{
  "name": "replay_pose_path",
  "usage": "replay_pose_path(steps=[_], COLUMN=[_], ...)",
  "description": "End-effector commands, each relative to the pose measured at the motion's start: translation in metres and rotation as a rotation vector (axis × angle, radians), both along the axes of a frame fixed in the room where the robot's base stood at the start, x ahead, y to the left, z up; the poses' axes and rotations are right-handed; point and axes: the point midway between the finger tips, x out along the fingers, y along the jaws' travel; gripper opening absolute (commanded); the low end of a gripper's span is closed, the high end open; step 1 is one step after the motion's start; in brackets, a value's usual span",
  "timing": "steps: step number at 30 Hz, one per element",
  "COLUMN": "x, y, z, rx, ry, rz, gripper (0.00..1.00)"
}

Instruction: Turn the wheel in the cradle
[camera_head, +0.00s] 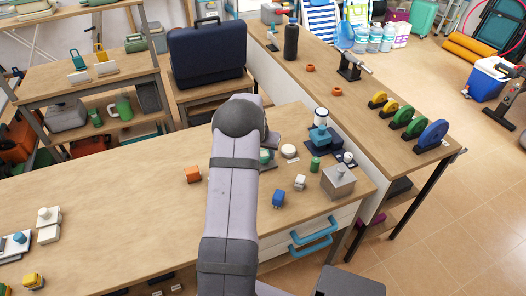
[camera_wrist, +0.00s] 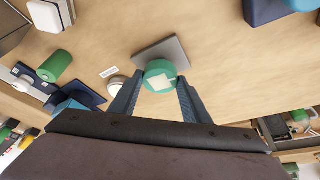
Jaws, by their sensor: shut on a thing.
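A round green wheel (camera_wrist: 160,76) with a pale, blocky mark on its face sits by a grey plate-like base (camera_wrist: 172,52) in the wrist view. My gripper (camera_wrist: 160,84) has one dark blue finger on each side of the wheel and is shut on it. In the head view, only a bit of green and grey (camera_head: 266,157) shows beside my arm. My arm hides my fingertips and most of the wheel there. How the cradle holds the wheel is hard to make out.
Close by stand a white round piece (camera_head: 288,150), a green cylinder (camera_head: 315,163), a blue device (camera_head: 320,136) and a grey box with a knob (camera_head: 338,182).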

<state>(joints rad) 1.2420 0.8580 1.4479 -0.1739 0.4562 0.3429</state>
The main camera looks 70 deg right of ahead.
Motion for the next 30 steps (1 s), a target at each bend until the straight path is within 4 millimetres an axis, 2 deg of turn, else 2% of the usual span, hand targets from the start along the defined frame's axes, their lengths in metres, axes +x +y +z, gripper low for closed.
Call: replay_pose_path(steps=[11,12,14,24,30], x=[0.000,0.000,0.000,0.000,0.000], y=[-0.001,-0.001,-0.001,0.000,0.004], z=[0.001,0.001,0.001,0.001,0.013], rx=[-0.002,-0.002,-0.002,-0.001,-0.003], ry=[0.000,0.000,0.000,0.000,-0.001], rz=[0.005,0.005,0.005,0.004,0.004], gripper=[0.20,0.50,0.62,0.62,0.62])
